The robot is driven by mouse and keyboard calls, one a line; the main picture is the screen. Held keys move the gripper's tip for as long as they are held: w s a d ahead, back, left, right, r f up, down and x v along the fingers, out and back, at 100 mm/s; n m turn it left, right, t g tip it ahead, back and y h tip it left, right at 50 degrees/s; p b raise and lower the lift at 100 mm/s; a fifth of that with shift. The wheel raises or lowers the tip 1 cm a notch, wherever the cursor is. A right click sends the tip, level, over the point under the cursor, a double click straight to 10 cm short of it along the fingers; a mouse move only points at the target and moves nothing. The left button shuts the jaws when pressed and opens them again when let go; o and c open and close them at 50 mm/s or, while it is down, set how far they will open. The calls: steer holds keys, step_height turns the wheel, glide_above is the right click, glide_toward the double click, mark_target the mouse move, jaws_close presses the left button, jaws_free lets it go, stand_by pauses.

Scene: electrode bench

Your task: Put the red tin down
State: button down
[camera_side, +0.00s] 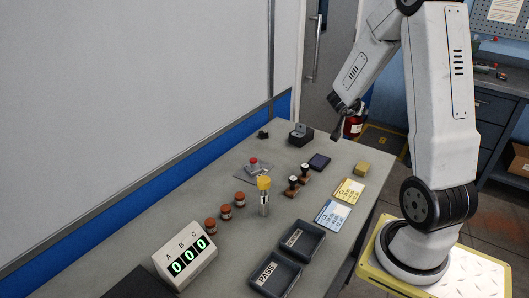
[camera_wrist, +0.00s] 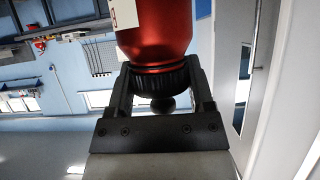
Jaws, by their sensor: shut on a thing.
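The red tin (camera_wrist: 155,30) fills the top middle of the wrist view. It has a white label, partly cut off by the frame edge, and a black ribbed end. My gripper (camera_wrist: 160,85) is shut on that black end, one finger on each side. In the side view my gripper (camera_side: 347,107) is beyond the far right part of the bench, with the red tin (camera_side: 353,127) at its fingers. The tin appears clear of the bench top there, and its lower end is hard to make out.
The grey bench (camera_side: 215,257) carries a counter reading 000 (camera_side: 185,257), several small brown jars (camera_side: 226,212), a yellow-capped tube (camera_side: 264,196), two stamps (camera_side: 305,173), cards (camera_side: 349,191), two dark trays (camera_side: 302,240), a yellow block (camera_side: 361,169) and a dark box (camera_side: 301,135).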

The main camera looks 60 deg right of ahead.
step_height(320, 180, up, 4)
steer(key=shift+r, duration=0.2)
steer(key=w+a+n+t, duration=0.1)
steer(key=w+a, duration=0.5)
steer(key=a, duration=0.6)
steer(key=w+a+n+t, duration=0.1)
steer(key=w+a+t, duration=0.1)
steer(key=w+a, duration=0.7)
steer(key=s+a+n+t+y, duration=0.1)
steer(key=s+a, duration=0.2)
steer(key=a, duration=0.8)
steer(key=s+a+n+t, duration=0.1)
steer(key=s+a+n, duration=0.15)
steer(key=a, duration=0.85)
step_height(320, 180, down, 10)
steer(key=m, duration=0.1)
steer(key=shift+s+a, duration=0.25)
steer(key=shift+f, duration=0.15)
steer(key=shift+f, duration=2.2)
